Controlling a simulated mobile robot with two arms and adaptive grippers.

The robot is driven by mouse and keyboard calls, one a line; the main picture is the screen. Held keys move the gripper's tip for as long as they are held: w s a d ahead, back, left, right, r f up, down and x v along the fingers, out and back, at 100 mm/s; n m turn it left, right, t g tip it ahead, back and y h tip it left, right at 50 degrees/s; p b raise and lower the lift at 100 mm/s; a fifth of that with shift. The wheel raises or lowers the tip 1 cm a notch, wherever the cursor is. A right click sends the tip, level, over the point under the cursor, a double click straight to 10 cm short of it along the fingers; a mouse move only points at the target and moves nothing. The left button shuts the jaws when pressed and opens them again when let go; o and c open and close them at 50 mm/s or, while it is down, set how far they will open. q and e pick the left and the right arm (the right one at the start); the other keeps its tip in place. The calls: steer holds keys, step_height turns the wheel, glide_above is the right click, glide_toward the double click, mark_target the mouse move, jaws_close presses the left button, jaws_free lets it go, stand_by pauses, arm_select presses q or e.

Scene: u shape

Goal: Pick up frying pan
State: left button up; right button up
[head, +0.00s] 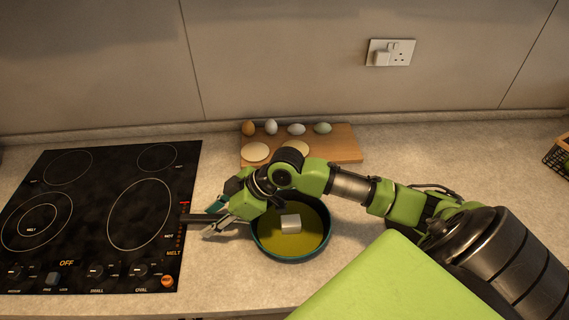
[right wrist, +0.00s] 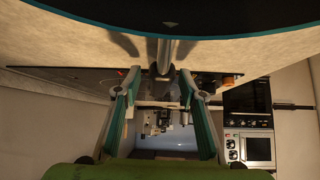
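The frying pan (head: 310,236), teal outside with a yellow-green inside, sits on the counter right of the hob. Its dark handle (head: 190,218) points left, over the hob's right edge. A small pale block (head: 291,223) lies in the pan. My right gripper (head: 211,223) is at the handle, just left of the pan's rim. In the right wrist view the gripper (right wrist: 160,80) has its two teal-lined fingers spread, with the handle (right wrist: 165,52) showing between and beyond the fingertips; clear gaps show on both sides. My left gripper is not in view.
The black hob (head: 95,215) fills the left of the counter. A wooden board (head: 345,146) with several eggs and round pale pieces stands behind the pan. A wall socket (head: 390,53) is above. A dark basket (head: 560,157) sits at the right edge. Counter right of the board is clear.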

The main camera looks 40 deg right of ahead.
jaws_close()
steer(key=shift+w+r, duration=0.1)
stand_by(0.3)
